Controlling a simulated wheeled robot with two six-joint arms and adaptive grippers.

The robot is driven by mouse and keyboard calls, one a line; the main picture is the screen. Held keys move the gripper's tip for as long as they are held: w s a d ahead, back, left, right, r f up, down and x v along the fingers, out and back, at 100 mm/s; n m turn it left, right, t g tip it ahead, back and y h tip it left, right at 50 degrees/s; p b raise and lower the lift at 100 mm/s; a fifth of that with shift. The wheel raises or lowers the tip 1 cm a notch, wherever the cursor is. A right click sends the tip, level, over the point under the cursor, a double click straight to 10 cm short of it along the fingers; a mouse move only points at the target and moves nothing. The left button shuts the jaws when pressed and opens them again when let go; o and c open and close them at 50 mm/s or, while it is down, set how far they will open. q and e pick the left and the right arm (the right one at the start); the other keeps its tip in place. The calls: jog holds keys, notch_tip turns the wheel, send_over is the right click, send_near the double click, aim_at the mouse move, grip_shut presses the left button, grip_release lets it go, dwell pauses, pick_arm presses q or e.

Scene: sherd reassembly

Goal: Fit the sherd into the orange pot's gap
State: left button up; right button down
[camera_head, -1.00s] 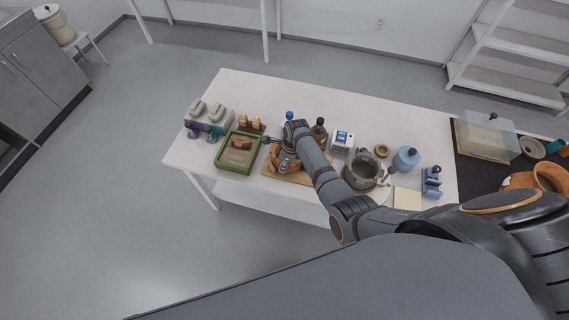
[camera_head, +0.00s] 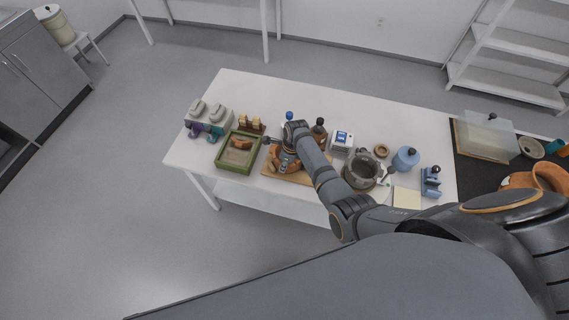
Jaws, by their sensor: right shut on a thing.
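The orange pot (camera_head: 278,160) stands on a tan board near the table's front edge, partly hidden by my right wrist. My right gripper (camera_head: 270,142) is at the pot's upper left side, close to the green tray. It is shut on the sherd, which is too small and covered here to make out clearly. I cannot tell whether the sherd touches the pot. My left gripper is not in view.
A green tray (camera_head: 222,163) with an orange-brown piece (camera_head: 242,144) inside lies left of the pot. A dark grey pot (camera_head: 362,172), a blue jar (camera_head: 406,158) and a white box (camera_head: 342,141) stand to the right.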

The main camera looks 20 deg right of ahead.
jog(key=shift+s+f, duration=0.1)
jog(key=shift+s, duration=0.05)
jog(key=c, duration=1.1)
grip_release()
jog(key=shift+r, duration=0.3)
jog(key=r, duration=0.3)
jog(key=d+r, duration=0.1)
jog(key=r, duration=0.7)
jog(key=shift+s+d+r, duration=0.1)
jog(key=shift+s+d, duration=0.3)
